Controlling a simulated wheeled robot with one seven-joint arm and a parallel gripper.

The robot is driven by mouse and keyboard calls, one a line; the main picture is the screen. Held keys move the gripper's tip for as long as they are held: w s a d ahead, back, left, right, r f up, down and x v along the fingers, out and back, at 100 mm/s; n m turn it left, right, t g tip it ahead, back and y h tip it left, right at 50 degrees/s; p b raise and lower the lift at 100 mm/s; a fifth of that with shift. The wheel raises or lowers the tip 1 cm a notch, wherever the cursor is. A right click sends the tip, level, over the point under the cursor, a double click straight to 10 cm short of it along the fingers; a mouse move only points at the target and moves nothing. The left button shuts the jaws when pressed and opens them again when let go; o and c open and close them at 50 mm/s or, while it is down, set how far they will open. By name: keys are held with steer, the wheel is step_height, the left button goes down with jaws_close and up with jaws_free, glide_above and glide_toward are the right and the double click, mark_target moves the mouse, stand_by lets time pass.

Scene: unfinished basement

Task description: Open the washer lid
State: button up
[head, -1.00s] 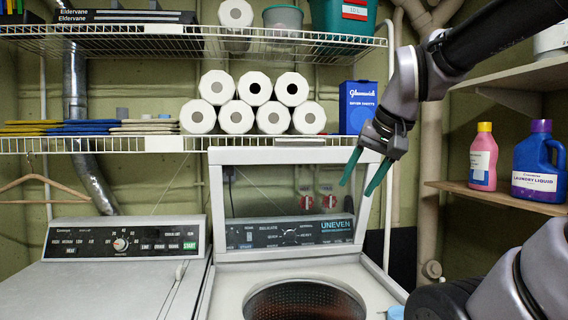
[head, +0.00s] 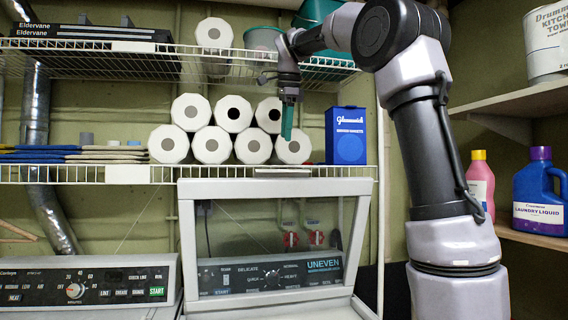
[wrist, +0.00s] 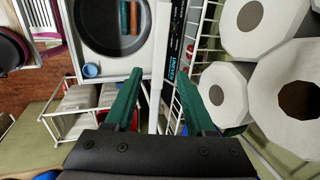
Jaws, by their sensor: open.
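The washer lid (head: 190,250), a pale frame with a clear window, stands upright in the head view. The washer's control panel (head: 270,275) shows through it. In the wrist view the lid (wrist: 160,55) is nearly edge-on beside the round tub opening (wrist: 115,35), which is uncovered. My gripper (head: 287,122) is raised above the lid's top edge, in front of the paper rolls and apart from the lid. Its green fingers (wrist: 163,90) are spread with nothing held between them. The tub is below the head view.
Paper rolls (head: 211,144) and a blue box (head: 346,135) stand on the wire shelf (head: 130,173) close behind my gripper. A dryer panel (head: 85,288) is at left. Detergent bottles (head: 538,195) stand on the right shelf.

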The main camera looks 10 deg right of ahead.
mark_target(283, 170)
steer(key=x, duration=0.9)
steer(key=shift+f, duration=0.35)
jaws_close()
stand_by(0.9)
